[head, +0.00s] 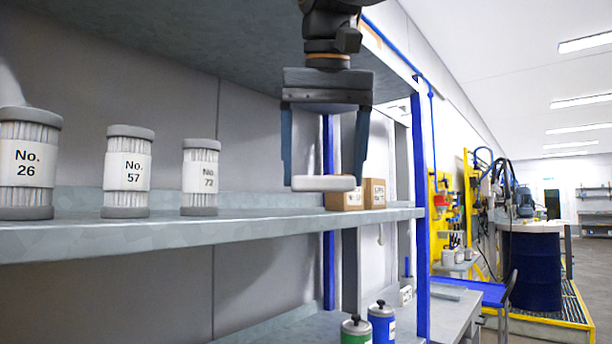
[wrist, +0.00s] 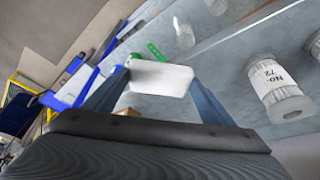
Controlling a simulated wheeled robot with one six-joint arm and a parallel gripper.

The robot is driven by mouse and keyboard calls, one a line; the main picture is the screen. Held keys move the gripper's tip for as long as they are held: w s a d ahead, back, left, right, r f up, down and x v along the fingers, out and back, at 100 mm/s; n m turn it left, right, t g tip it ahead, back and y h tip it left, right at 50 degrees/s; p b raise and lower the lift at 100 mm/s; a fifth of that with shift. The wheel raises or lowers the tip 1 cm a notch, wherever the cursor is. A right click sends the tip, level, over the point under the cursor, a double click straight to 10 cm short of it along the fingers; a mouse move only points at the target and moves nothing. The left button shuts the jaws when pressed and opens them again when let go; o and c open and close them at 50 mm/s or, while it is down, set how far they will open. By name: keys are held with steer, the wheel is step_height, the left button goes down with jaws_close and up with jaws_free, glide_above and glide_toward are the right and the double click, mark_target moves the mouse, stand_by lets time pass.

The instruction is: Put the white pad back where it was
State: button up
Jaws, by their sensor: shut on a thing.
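The white pad (head: 323,183) is a flat, rounded slab held level between the fingertips of my gripper (head: 323,181). My gripper hangs down in front of the shelf, with its two blue-grey fingers on either side of the pad. In the head view the pad is at about the height of the shelf board (head: 260,227), to the right of the filter labelled No. 72 (head: 200,178). The wrist view also shows the pad (wrist: 160,78) between the fingers. I cannot tell whether the pad is over the board or just in front of it.
Filters No. 26 (head: 28,163) and No. 57 (head: 127,172) stand upright on the shelf to the left. Small cardboard boxes (head: 346,199) stand near its right end, partly behind the pad. A blue post (head: 421,210) edges the shelf. Green and blue canisters (head: 381,322) are below.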

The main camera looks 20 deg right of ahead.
steer(key=shift+r+p, duration=0.15)
steer(key=shift+p, duration=0.35)
steer(key=shift+w+d+p, duration=0.15)
steer(key=shift+w+p, duration=0.1)
steer(key=shift+p, duration=0.15)
steer(key=w+d+p, duration=0.1)
steer(key=w, duration=0.3)
steer(key=w+p, duration=0.1)
steer(key=w, duration=0.4)
steer(key=w+d+p, duration=0.1)
steer(key=w, duration=0.4)
steer(key=shift+d+f+p, duration=0.2)
steer(key=shift+d+p, duration=0.1)
steer(key=shift+d, duration=0.05)
steer(key=shift+w, duration=0.2)
steer(key=shift+f+p, duration=0.45)
steer(key=shift+f, duration=1.35)
steer(key=o, duration=0.9)
steer(key=shift+o, duration=0.2)
